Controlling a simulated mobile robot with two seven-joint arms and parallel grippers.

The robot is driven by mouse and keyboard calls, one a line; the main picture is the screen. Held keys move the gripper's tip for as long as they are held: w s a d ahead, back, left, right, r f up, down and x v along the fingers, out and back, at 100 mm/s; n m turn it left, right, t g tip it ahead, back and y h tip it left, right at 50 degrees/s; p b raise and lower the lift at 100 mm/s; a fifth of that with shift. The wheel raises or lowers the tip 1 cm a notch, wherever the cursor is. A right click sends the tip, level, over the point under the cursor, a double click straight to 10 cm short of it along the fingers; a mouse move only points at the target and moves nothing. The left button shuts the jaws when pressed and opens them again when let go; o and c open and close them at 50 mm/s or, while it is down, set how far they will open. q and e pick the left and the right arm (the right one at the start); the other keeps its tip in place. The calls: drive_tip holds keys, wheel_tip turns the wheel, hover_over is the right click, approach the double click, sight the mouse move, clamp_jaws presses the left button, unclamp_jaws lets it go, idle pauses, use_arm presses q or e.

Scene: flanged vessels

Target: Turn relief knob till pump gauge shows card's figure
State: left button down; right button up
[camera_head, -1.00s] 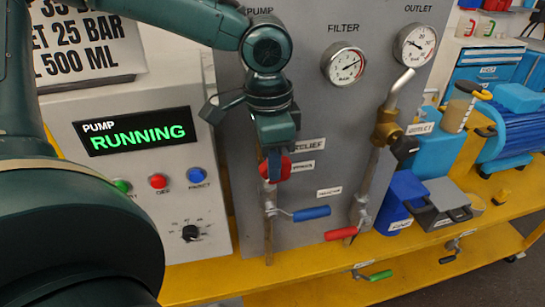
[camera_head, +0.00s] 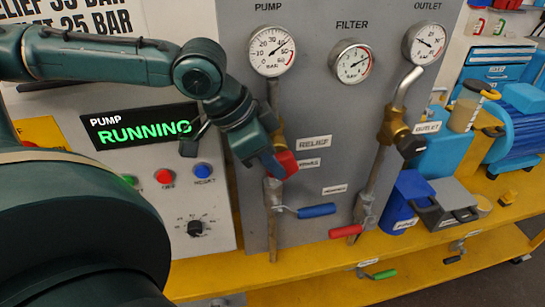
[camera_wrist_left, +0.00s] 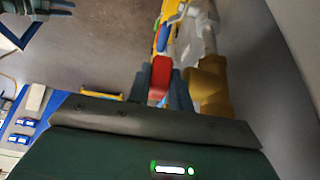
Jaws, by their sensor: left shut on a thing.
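The red relief knob (camera_head: 287,163) sits on the grey panel, left of the RELIEF label (camera_head: 314,142). My left gripper (camera_head: 275,164) is shut on it, coming from the upper left. In the left wrist view the red knob (camera_wrist_left: 160,77) shows between the fingers. The pump gauge (camera_head: 271,51) is in clear view; its needle points up and right, roughly near 40, too small to read exactly. The card (camera_head: 75,30) at the upper left is partly hidden by my left arm; a line with 35 BAR and one with 25 BAR show. My right gripper is not in view.
The filter gauge (camera_head: 351,61) and outlet gauge (camera_head: 424,44) are to the right. Blue (camera_head: 317,210) and red (camera_head: 346,231) valve handles sit below the knob. The pump box (camera_head: 145,130) reads RUNNING. A yellow bench (camera_head: 300,262) runs along the bottom.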

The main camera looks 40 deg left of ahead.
use_arm(q)
drive_tip(key=c, duration=1.5)
unclamp_jaws()
drive_tip(key=shift+c, duration=0.2)
wheel_tip(320, 180, up, 10)
drive_tip(key=shift+r, duration=0.1)
